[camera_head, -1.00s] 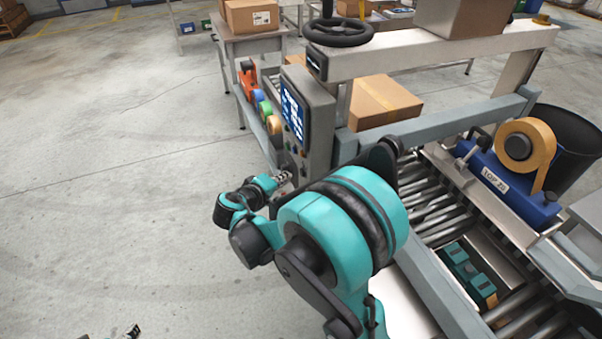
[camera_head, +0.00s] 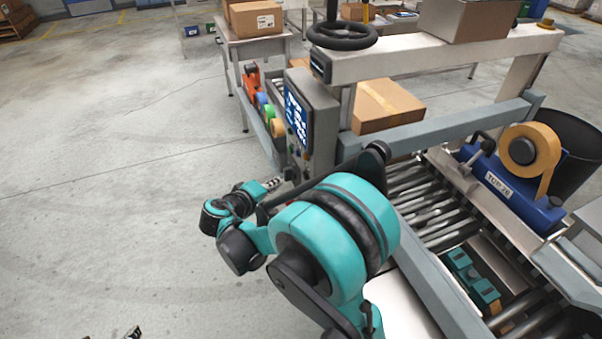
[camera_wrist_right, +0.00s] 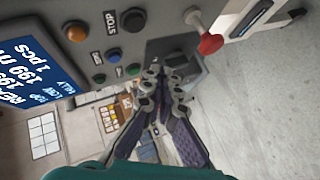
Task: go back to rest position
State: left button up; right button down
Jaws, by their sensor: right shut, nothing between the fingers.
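My right gripper (camera_head: 274,183) is shut and empty, in front of the lower part of the grey control panel (camera_head: 313,125). The right wrist view shows its fingers (camera_wrist_right: 160,75) together, close to the panel's buttons, with nothing between them. My teal right arm covers the middle of the head view and hides part of the machine behind it. At the bottom left edge of the head view, small dark and silver tips (camera_head: 131,333) show, probably of my left gripper. The rest of it is out of frame, so its opening cannot be judged.
The panel has a lit blue screen (camera_head: 297,118), several buttons and a red-knobbed lever (camera_wrist_right: 210,43). A roller conveyor (camera_head: 432,213) with a tape dispenser (camera_head: 497,185) lies to the right. A cardboard box (camera_head: 385,104) sits behind the panel. The concrete floor (camera_head: 100,200) at left is clear.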

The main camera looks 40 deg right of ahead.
jog(key=s+a+y, duration=0.5)
jog(key=s+a, duration=0.1)
jog(key=s, duration=0.3)
jog(key=s+a+m+t+y, duration=0.1)
jog(key=s+a+y, duration=0.5)
jog(key=s, duration=0.3)
jog(key=shift+s+a+m+y, duration=0.3)
jog(key=shift+s+a, duration=0.1)
jog(key=shift+a, duration=0.2)
jog(key=shift+r, duration=0.1)
